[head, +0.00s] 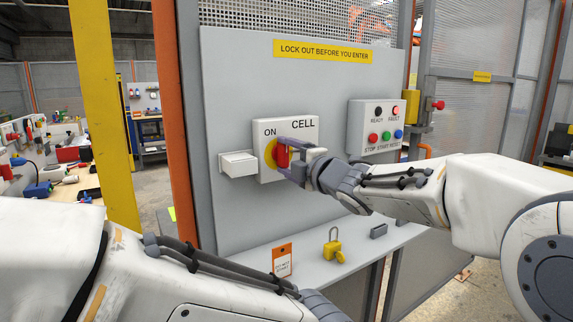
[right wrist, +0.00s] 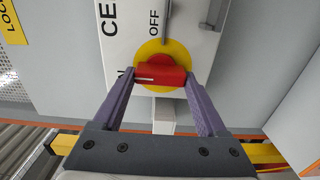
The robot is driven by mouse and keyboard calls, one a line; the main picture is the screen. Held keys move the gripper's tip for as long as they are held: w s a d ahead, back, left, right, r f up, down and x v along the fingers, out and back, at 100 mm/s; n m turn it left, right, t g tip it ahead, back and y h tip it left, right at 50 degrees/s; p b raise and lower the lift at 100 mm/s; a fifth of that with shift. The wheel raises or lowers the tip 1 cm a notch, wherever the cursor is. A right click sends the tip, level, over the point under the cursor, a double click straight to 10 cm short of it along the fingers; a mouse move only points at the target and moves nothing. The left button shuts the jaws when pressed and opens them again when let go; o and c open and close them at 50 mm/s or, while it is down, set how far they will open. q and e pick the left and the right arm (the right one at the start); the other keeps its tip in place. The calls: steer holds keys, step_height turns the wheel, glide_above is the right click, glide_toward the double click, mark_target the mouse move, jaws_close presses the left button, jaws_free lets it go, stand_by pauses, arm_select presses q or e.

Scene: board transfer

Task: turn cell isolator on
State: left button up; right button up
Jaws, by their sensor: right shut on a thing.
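The cell isolator is a white box (head: 296,133) on a grey panel, marked ON and CELL. It carries a yellow disc (head: 269,148) with a red handle (head: 282,155). My right gripper (head: 284,160) is shut on the red handle. In the right wrist view the handle (right wrist: 160,76) lies between the fingers, and the yellow disc (right wrist: 163,50) shows around it. The handle's white line points left there, away from the OFF mark and toward the side with the partly hidden ON mark. My left forearm crosses the bottom of the head view; its fingers are out of frame.
A small white box (head: 238,164) sits left of the isolator. A button box (head: 375,127) is at right. On the ledge below are an orange tag (head: 282,262), a yellow padlock (head: 333,246) and a small grey block (head: 378,231). A yellow post (head: 105,110) stands at left.

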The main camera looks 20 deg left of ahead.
stand_by(0.3)
steer(key=o, duration=1.3)
steer(key=shift+s, duration=0.1)
steer(key=b+v, duration=0.1)
steer(key=v, duration=0.9)
steer(key=shift+s+d, duration=0.1)
